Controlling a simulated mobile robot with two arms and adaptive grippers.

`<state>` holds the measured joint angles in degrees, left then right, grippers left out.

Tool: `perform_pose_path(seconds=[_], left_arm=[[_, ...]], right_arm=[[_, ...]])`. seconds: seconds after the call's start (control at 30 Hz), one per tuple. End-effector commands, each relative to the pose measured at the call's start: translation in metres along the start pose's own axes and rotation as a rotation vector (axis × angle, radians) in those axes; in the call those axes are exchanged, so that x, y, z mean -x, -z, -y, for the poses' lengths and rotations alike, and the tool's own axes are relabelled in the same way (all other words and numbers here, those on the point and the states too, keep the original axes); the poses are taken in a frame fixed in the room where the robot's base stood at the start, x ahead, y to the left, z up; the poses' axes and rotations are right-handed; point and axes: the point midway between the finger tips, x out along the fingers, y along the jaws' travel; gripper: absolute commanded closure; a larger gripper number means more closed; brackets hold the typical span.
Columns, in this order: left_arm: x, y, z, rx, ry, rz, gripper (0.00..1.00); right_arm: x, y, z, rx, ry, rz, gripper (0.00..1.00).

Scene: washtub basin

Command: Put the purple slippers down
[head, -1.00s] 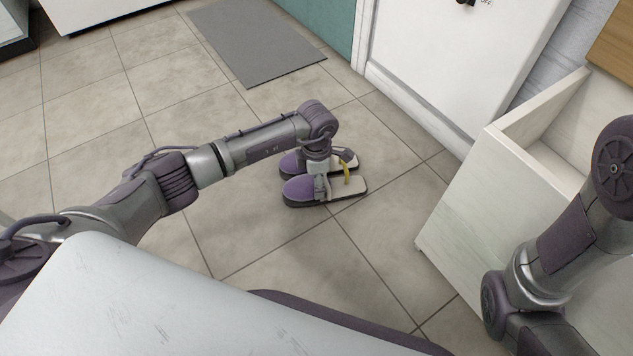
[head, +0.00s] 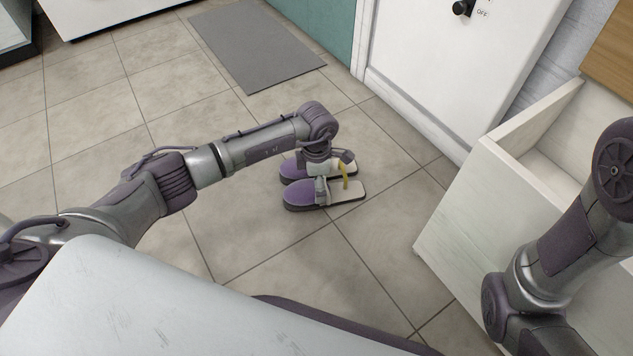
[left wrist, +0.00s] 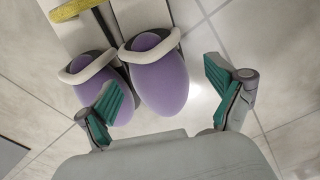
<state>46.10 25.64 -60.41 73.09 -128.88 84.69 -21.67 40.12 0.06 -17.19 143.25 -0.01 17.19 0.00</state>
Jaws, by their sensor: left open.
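Two purple slippers with pale insoles and white trim sit side by side on the tiled floor, the near slipper (head: 300,195) and the far slipper (head: 291,170). In the left wrist view one slipper (left wrist: 160,82) lies between the fingers, and the other slipper (left wrist: 102,78) is partly behind the left-hand finger. My left gripper (head: 333,175) is low over the pair; in the left wrist view the gripper (left wrist: 165,103) has its green-padded fingers spread apart. Contact with the slippers is unclear. My right gripper is out of view; only its arm shows.
A yellow strip (head: 345,177) shows by the slippers; what it belongs to is unclear. A pale open-topped wooden box (head: 460,200) stands to the right. A grey mat (head: 255,50) lies behind, near a white door-like panel (head: 430,60). Floor around the slippers is clear.

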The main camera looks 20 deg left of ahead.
Motion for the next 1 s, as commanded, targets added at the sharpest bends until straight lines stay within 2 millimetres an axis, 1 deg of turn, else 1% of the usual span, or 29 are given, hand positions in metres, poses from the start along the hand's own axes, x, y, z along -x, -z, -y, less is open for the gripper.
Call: perform_pose_path(seconds=[0.03,0.1,0.3,0.4,0.53,1.0], left_arm=[[0.019,0.0,-0.001,0.0,-0.001,0.001,0.07],[0.035,0.0,-0.001,0.0,-0.002,0.001,0.07],[0.079,0.0,-0.001,-0.001,-0.002,0.0,0.07],[0.093,0.0,-0.001,0.001,-0.002,0.0,0.07],[0.1,0.0,0.0,0.0,0.0,0.0,0.07],[0.099,0.0,0.0,0.0,0.0,0.0,0.07]], right_arm=[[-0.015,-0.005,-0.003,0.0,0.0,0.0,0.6],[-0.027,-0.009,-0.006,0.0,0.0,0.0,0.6],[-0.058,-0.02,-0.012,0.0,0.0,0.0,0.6],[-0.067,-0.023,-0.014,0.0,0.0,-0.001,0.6],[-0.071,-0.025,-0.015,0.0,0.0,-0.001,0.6],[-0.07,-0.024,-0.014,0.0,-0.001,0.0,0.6]])
